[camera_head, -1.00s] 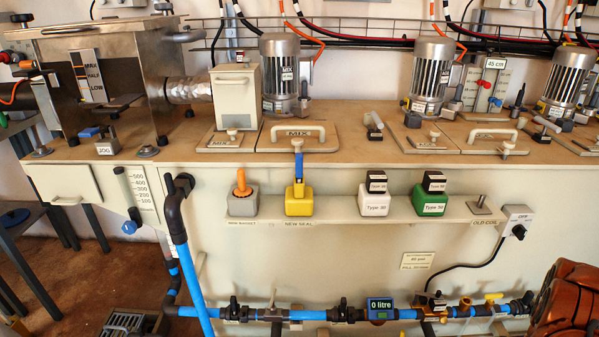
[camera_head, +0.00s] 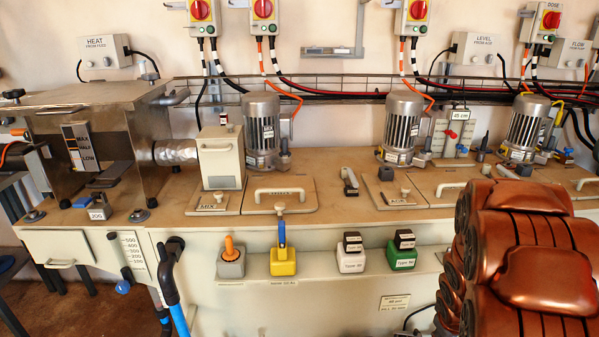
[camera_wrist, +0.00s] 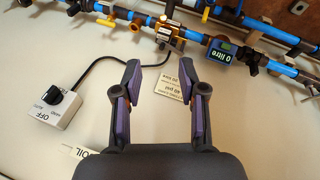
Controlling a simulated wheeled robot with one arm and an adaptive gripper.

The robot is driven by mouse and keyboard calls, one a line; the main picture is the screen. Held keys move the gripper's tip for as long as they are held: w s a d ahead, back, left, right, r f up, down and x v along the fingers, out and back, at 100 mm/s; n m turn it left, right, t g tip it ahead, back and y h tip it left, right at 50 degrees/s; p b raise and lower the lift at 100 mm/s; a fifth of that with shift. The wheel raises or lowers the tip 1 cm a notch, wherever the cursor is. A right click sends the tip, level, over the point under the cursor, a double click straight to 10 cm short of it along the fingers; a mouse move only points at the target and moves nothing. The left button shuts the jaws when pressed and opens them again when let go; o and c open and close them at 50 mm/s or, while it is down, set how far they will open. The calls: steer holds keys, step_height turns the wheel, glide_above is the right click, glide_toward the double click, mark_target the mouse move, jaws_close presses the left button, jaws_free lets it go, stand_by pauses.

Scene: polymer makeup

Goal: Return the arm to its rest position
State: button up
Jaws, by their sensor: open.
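My gripper (camera_wrist: 160,88) is open and empty in the wrist view, its two purple-padded fingers spread apart in front of the cream panel. A small label plate (camera_wrist: 175,85) shows between and behind the fingers. In the head view my copper-coloured arm (camera_head: 535,250) fills the lower right, folded up in front of the bench. The gripper itself does not show in the head view.
A bench (camera_head: 335,195) with motors and lids runs across. A shelf below holds a grey block (camera_head: 231,262), a yellow block (camera_head: 283,262), a white block (camera_head: 351,260) and a green block (camera_head: 403,258). In the wrist view are a switch box (camera_wrist: 52,105) and blue pipes (camera_wrist: 270,65).

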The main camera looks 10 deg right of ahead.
steer(key=s+a+r+g+y+p, duration=0.1)
steer(key=s+a+r+p, duration=0.3)
steer(key=s+a+r, duration=0.3)
steer(key=s+a+r+m+g+y+p, duration=0.1)
steer(key=s+a+r+p, duration=0.4)
steer(key=a+r, duration=0.5)
steer(key=s+a+r+g+y+p, duration=0.1)
steer(key=s+a+r+p, duration=0.4)
steer(key=r, duration=1.2)
steer(key=s+a+g, duration=0.1)
steer(key=s+a, duration=0.3)
steer(key=shift+s+r+g, duration=0.15)
steer(key=shift+s+g, duration=0.15)
steer(key=shift+a, duration=0.1)
